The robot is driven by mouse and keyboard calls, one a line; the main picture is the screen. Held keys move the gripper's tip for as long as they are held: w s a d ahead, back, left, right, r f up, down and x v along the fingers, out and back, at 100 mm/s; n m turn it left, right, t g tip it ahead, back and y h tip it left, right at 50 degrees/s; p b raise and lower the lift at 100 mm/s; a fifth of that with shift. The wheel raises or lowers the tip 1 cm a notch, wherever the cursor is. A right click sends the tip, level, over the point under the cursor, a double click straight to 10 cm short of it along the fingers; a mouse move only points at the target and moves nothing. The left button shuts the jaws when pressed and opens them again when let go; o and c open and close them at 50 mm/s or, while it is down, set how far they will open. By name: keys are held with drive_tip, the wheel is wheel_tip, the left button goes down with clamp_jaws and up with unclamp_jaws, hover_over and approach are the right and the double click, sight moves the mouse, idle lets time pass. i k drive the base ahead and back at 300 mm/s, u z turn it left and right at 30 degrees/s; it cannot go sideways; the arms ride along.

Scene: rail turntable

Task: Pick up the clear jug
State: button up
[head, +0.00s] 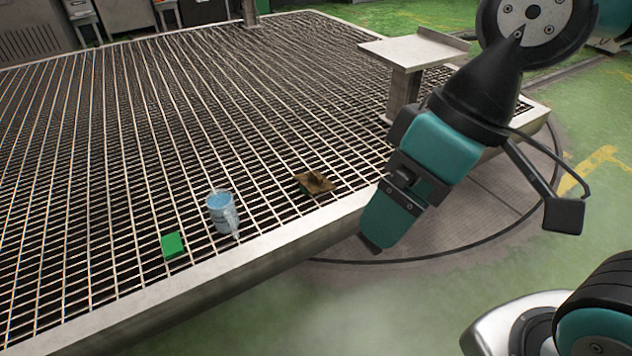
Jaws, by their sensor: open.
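The clear jug (222,213) stands upright on a metal grating (120,130), near its front edge. It looks bluish and see-through, with its handle toward the lower right. My gripper (376,245) is to the right of the jug, beyond the platform's front edge in the picture, pointing down and left. It is well apart from the jug. The gap between its fingers is hard to see from this side; nothing shows held in it.
A green block (173,245) lies just left of the jug. A crumpled brown thing (315,183) lies to its right on the grating. A raised metal rim (250,262) borders the grating. A small metal stand (408,70) rises behind my arm. The grating behind the jug is clear.

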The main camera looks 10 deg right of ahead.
sight(220, 204)
drive_tip(key=k, duration=0.45)
drive_tip(key=u, duration=0.55)
drive_tip(key=i, duration=1.4)
drive_tip(key=u, duration=0.05)
